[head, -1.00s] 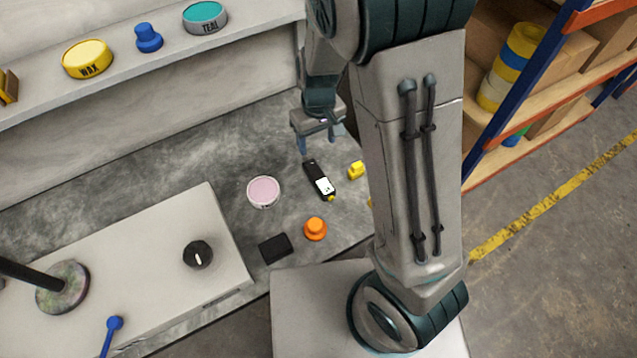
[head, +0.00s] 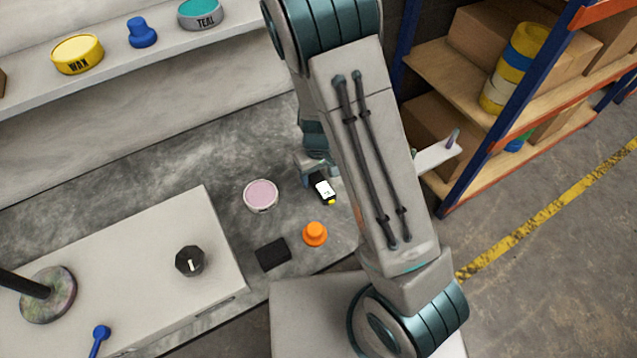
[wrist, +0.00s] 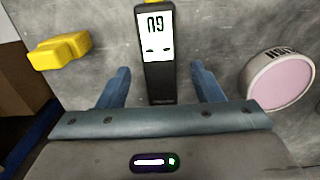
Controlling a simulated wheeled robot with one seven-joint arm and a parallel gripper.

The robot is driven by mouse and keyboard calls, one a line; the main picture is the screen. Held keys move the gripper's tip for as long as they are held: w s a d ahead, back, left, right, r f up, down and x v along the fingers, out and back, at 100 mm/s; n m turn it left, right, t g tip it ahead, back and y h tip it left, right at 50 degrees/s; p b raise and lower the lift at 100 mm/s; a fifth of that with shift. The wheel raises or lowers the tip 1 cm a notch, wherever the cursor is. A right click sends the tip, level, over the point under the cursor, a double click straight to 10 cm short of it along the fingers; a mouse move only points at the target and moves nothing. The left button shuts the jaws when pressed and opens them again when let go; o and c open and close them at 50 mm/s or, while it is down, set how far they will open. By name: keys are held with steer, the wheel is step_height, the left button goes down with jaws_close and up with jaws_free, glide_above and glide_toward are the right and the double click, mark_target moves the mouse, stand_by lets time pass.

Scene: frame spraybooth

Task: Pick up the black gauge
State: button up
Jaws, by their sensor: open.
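The black gauge (head: 323,190) is a slim dark bar with a white display and a yellow tip, lying on the grey bench. In the wrist view the gauge (wrist: 159,85) lies between the two blue fingers of my gripper (wrist: 161,86), its display end reaching past the fingertips. The fingers are apart, with a gap on each side of the gauge. In the head view my gripper (head: 316,166) is at the gauge's far end, and my arm hides part of it.
A pink-topped tin (head: 261,195) stands left of the gauge and an orange knob-shaped piece (head: 315,234) nearer. A black block (head: 272,254) lies at the bench front. A yellow piece (wrist: 60,51) lies on the gauge's other side. A raised light panel (head: 130,260) is at left.

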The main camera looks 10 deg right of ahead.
step_height(320, 180, down, 2)
steer(key=shift+f, duration=0.1)
steer(key=c, duration=1.1)
steer(key=shift+c, duration=0.2)
steer(key=shift+r, duration=0.8)
step_height(320, 180, up, 3)
steer(key=shift+r+p, duration=0.2)
steer(key=shift+p, duration=0.5)
steer(key=s+d+r, duration=0.6)
steer(key=s+d, duration=0.1)
steer(key=d, duration=0.1)
steer(key=shift+s+d+p, duration=0.35)
steer(key=shift+d+p, duration=0.05)
steer(key=shift+p, duration=0.05)
